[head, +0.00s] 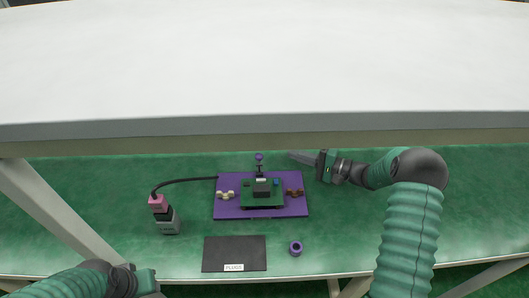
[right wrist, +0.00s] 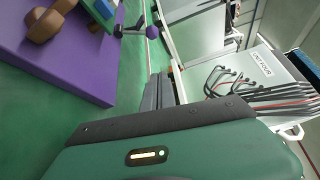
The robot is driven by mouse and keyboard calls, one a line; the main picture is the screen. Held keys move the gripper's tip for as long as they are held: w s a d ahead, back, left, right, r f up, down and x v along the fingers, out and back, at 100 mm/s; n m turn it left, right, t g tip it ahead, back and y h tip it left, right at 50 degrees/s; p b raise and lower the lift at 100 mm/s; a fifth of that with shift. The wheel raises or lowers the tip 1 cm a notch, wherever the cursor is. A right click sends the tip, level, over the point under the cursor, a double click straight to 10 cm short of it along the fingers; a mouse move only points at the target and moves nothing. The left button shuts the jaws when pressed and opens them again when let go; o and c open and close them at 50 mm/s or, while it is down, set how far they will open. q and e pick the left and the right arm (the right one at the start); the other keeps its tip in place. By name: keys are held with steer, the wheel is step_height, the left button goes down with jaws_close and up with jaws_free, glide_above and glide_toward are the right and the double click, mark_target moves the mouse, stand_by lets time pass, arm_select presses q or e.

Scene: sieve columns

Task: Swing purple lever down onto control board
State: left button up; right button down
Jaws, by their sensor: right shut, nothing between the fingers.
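The purple lever (head: 259,157) stands up at the back edge of the purple base plate (head: 231,211), its round purple knob on top. The green control board (head: 278,199) sits on the plate in front of it, with a dark block on it. In the right wrist view the lever's knob (right wrist: 152,32) is on a dark stem beyond the fingertips. My right gripper (head: 291,155) is shut and empty, pointing left, a little to the right of the lever and apart from it. My left gripper body (head: 146,282) is at the bottom left; its fingers are not clear.
A pink-topped plug (head: 157,203) with a black cable stands left of the plate. A dark "PLUGS" mat (head: 234,262) and a purple ring (head: 295,248) lie in front. A white shelf (head: 264,60) overhangs the back. Brown and cream knobs flank the board.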

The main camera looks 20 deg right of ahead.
mark_target(259, 163)
steer(key=x, duration=0.9)
steer(key=shift+w+a+f+b, duration=0.25)
steer(key=shift+b, duration=0.15)
steer(key=s+a, duration=0.1)
steer(key=s, duration=0.1)
steer(key=shift+s+a+r, duration=0.25)
steer(key=shift+a+r, duration=0.15)
steer(key=shift+s+a+r, duration=0.1)
steer(key=shift+s, duration=0.25)
